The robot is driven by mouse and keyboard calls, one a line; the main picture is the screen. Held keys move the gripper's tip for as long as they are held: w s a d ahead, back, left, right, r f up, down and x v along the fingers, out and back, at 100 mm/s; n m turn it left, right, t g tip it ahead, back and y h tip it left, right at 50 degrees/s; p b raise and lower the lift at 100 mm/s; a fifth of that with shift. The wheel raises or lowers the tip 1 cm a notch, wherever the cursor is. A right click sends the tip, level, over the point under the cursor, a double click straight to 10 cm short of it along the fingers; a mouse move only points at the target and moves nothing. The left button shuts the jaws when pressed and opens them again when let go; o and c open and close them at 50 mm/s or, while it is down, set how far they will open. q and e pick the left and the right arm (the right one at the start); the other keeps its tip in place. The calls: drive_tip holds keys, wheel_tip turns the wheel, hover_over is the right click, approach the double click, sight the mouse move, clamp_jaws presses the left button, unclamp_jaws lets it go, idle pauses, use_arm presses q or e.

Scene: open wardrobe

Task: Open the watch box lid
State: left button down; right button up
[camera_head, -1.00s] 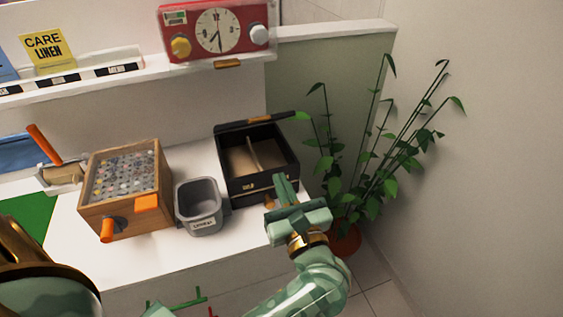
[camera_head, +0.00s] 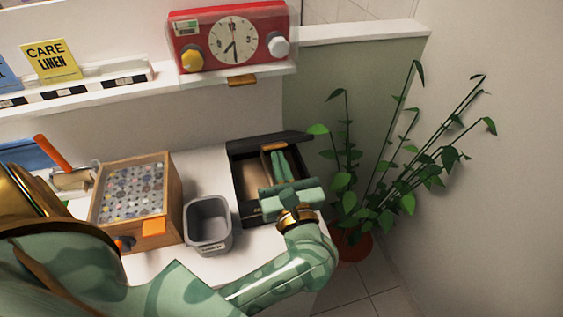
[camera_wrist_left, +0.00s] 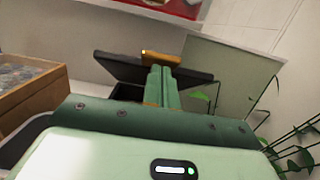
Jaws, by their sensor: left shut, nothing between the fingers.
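The black watch box (camera_head: 238,183) stands on the white surface, with its brown interior partly showing. A dark lid panel (camera_head: 293,137) lies along its back edge, raised from the opening; its exact angle is unclear. An orange tab (camera_head: 273,146) sits at this panel. My left gripper (camera_head: 280,157) is shut and empty over the box, with its fingertips close to the tab. The gripper and hand hide the box's right and front parts. In the left wrist view, the shut fingers (camera_wrist_left: 161,72) point at the tilted dark lid (camera_wrist_left: 120,68), just below the orange tab (camera_wrist_left: 160,57); contact is unclear.
A grey bin (camera_head: 209,226) stands left of the box, beside a wooden case (camera_head: 172,190) with a patterned top. A shelf above carries a red clock unit (camera_head: 233,40). A potted plant (camera_head: 375,190) stands close on the right.

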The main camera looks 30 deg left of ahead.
use_arm(q)
drive_tip(key=shift+s+d, duration=0.1)
drive_tip(key=shift+r+p, duration=0.35)
drive_tip(key=shift+p, duration=0.1)
drive_tip(key=w+a+r+p, duration=0.1)
drive_tip(key=r+p, duration=0.1)
drive_tip(key=a+r+g+h+p, duration=0.1)
drive_tip(key=p, duration=0.2)
drive_tip(key=w+a+r+g+h+p, duration=0.1)
drive_tip(key=r+p, duration=0.1)
drive_tip(key=shift+w+r+p, duration=0.3)
drive_tip(key=shift+r+p, duration=0.05)
drive_tip(key=shift+p, duration=0.05)
drive_tip(key=shift+g+h, duration=0.5)
drive_tip(key=shift+h, duration=0.3)
drive_tip(key=w+a+r+p, duration=0.2)
drive_tip(key=a+p, duration=0.1)
drive_tip(key=shift+w+r, duration=0.15)
drive_tip(key=shift+w, duration=0.15)
drive_tip(key=shift+w+a+r+p, duration=0.35)
drive_tip(key=shift+w+a, duration=0.3)
drive_tip(key=shift+a, duration=0.15)
